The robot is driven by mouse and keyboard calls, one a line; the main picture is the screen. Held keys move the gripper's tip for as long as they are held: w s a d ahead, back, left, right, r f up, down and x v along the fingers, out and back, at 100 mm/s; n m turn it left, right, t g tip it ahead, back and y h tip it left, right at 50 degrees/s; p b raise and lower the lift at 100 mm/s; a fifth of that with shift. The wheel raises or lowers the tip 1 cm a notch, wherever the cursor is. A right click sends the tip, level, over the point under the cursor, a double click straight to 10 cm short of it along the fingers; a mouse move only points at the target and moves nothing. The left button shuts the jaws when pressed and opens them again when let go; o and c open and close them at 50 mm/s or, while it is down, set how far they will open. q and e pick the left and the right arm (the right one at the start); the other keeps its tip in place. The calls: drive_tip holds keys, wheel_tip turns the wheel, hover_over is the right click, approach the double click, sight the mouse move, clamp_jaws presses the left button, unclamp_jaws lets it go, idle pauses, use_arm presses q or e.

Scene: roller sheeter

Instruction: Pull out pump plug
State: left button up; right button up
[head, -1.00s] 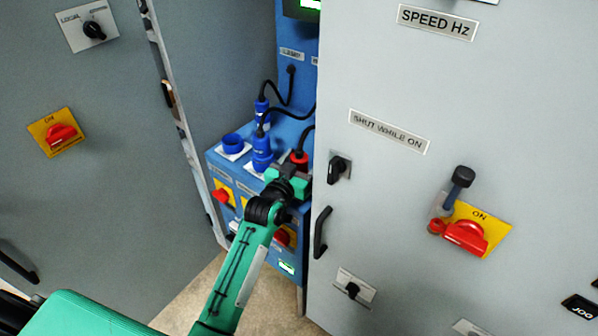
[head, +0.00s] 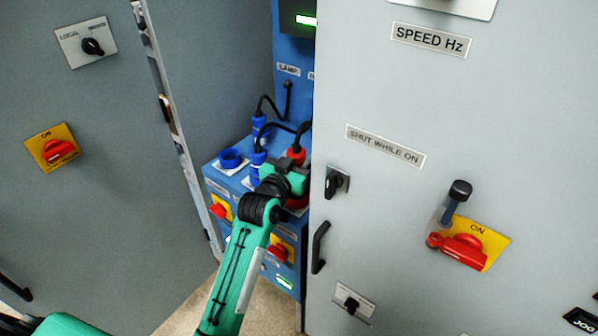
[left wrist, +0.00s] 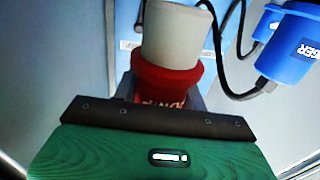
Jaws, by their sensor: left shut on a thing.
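The red pump plug (head: 296,154) with a black cable stands at the right of the blue panel, by the grey door's edge. My left gripper (head: 288,177) is shut on it. A red socket (head: 297,203) shows just below the gripper; the gap between plug and socket is mostly hidden by the gripper. In the left wrist view the plug (left wrist: 168,78) is a red collar with partly covered white lettering and a pale grey body, behind my gripper's green body. The fingertips are mostly hidden. My right gripper is not in view.
A blue plug (head: 257,160) with a cable stands close left of the gripper, with another blue plug behind. An empty-looking blue socket (head: 231,158) lies further left. The open grey door (head: 440,200) is close on the right, with a black handle (head: 320,246).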

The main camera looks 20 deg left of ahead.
use_arm(q)
wheel_tip(320, 180, up, 12)
drive_tip(key=shift+r, duration=0.25)
wheel_tip(320, 180, up, 7)
drive_tip(key=p, duration=0.6)
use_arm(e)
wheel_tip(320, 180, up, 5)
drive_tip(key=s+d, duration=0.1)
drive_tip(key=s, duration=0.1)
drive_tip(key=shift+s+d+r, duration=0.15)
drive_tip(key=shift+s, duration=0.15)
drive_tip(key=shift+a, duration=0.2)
